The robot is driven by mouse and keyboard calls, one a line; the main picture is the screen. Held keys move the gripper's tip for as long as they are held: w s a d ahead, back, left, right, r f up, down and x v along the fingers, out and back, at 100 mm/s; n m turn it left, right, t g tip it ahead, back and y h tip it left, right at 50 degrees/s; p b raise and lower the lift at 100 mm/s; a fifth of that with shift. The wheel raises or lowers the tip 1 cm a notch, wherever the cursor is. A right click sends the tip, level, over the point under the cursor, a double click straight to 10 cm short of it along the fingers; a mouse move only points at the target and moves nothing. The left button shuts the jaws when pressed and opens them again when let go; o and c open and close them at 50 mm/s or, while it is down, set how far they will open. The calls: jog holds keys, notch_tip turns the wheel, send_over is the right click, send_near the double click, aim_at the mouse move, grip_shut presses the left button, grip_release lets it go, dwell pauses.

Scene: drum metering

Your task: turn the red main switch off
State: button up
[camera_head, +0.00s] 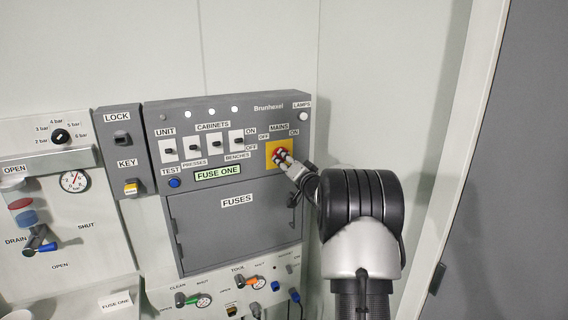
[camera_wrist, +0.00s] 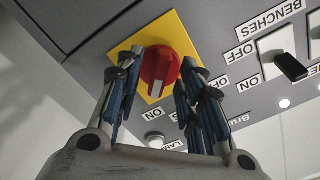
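The red main switch (camera_wrist: 160,70) is a round knob on a yellow plate (camera_wrist: 182,44), under the MAINS label in the head view. Its white mark points roughly toward the ON label (camera_wrist: 180,145) in the wrist view. The OFF label (camera_wrist: 218,82) is to its right there. My gripper (camera_wrist: 163,72) is at the knob, its two fingers apart, one on each side. I cannot tell whether the fingers touch the knob. In the head view my gripper (camera_head: 287,163) partly hides the red switch (camera_head: 280,154).
A grey FUSES door (camera_head: 235,228) lies below. A wall (camera_head: 360,60) is close on the right.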

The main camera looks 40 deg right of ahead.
jog(key=shift+w+d, duration=0.1)
jog(key=shift+w, duration=0.5)
jog(key=shift+c, duration=0.4)
grip_shut()
